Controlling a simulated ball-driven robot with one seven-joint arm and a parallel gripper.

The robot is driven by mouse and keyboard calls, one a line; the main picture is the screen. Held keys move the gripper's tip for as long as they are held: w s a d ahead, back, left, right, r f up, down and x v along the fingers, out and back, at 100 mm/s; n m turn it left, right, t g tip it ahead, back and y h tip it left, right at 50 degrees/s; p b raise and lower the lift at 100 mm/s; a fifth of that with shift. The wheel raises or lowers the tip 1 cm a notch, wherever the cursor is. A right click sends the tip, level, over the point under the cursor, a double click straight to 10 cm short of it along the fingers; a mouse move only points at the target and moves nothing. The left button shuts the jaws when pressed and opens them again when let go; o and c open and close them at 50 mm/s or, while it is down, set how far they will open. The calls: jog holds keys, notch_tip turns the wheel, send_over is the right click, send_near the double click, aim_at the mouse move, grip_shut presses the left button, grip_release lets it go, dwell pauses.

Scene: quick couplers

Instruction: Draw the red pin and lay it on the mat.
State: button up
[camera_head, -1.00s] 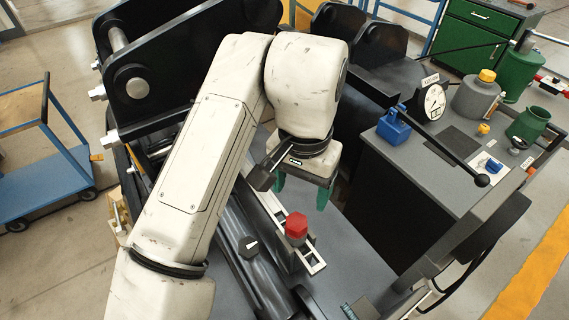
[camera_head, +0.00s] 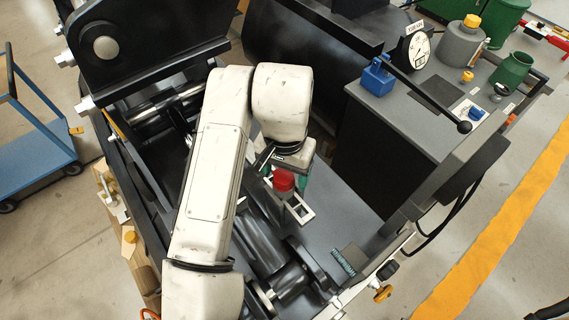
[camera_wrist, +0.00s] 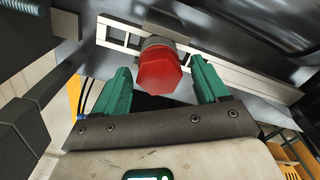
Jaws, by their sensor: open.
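The red pin has a hexagonal red head (camera_head: 284,180) on a grey collar and stands in a pale slotted bracket (camera_head: 300,212). In the wrist view the red head (camera_wrist: 160,74) lies between the tips of the two green fingers, with a gap on each side. My gripper (camera_wrist: 161,68) is open and empty. In the head view my gripper (camera_head: 285,174) is right at the pin, with the head partly covering the fingers. The pin's shaft is hidden. A flat dark rectangle (camera_head: 434,95), which looks like the mat, lies bare on the grey bench top.
A blue block (camera_head: 377,78), a gauge (camera_head: 416,48), a grey canister (camera_head: 459,47) and a green pot (camera_head: 511,69) stand on the bench. A black lever with a ball end (camera_head: 464,127) crosses above its front. Black cylinders (camera_head: 268,250) lie beside the bracket.

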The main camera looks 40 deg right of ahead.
jog(key=shift+r, duration=0.1)
jog(key=c, duration=1.2)
